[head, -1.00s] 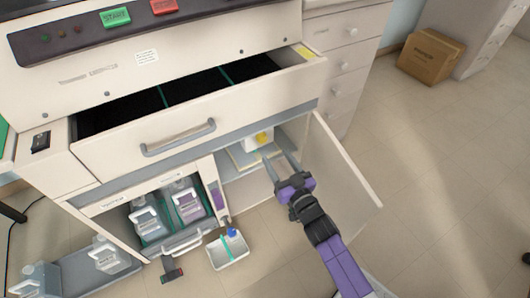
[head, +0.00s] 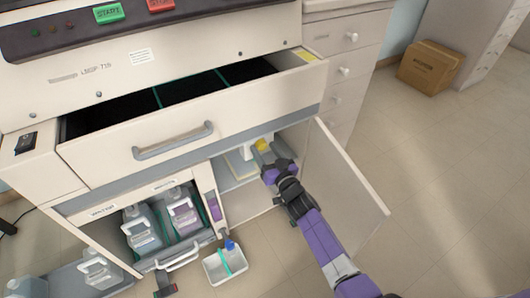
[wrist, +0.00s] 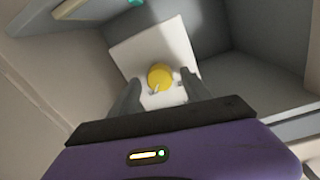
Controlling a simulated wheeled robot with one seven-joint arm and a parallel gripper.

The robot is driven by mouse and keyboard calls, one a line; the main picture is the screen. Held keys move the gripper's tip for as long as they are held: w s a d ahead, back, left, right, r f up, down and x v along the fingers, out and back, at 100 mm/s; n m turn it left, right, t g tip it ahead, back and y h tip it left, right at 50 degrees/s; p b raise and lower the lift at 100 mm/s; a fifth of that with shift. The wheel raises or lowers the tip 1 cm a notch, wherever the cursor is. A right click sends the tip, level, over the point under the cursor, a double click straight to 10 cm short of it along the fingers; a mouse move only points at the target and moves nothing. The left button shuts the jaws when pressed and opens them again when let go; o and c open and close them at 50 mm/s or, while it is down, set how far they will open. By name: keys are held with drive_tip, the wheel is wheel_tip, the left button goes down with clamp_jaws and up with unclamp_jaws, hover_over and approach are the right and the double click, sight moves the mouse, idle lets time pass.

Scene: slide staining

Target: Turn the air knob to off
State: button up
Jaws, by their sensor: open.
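The air knob (wrist: 160,77) is a round yellow knob on a white plate (wrist: 176,45) inside the open cabinet. In the head view the yellow knob (head: 262,145) shows just beyond my fingers. My gripper (wrist: 158,92) is open, with one finger on each side of the knob's near part in the wrist view. I cannot tell whether the fingers touch it. In the head view my gripper (head: 266,155) reaches into the cabinet's opening. The knob's markings are too small to read.
The cabinet door (head: 345,185) stands open to the right of my arm. An open drawer (head: 190,130) with a grey handle overhangs the left of the cabinet. Bottles (head: 143,228) stand in a lower bay, and a white tray (head: 224,264) sits below.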

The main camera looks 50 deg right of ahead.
clamp_jaws()
idle(0.3)
drive_tip(key=n+b, duration=0.1)
drive_tip(key=n, duration=0.3)
drive_tip(key=shift+f, duration=0.1)
drive_tip(key=n+b, duration=0.1)
drive_tip(key=n, duration=0.3)
drive_tip(key=shift+n, duration=0.4)
drive_tip(key=n+b, duration=0.1)
drive_tip(key=n, duration=0.3)
drive_tip(key=shift+n+t, duration=0.3)
drive_tip(key=shift+t, duration=0.1)
drive_tip(key=n+b, duration=0.1)
drive_tip(key=n, duration=0.4)
drive_tip(key=shift+y, duration=0.3)
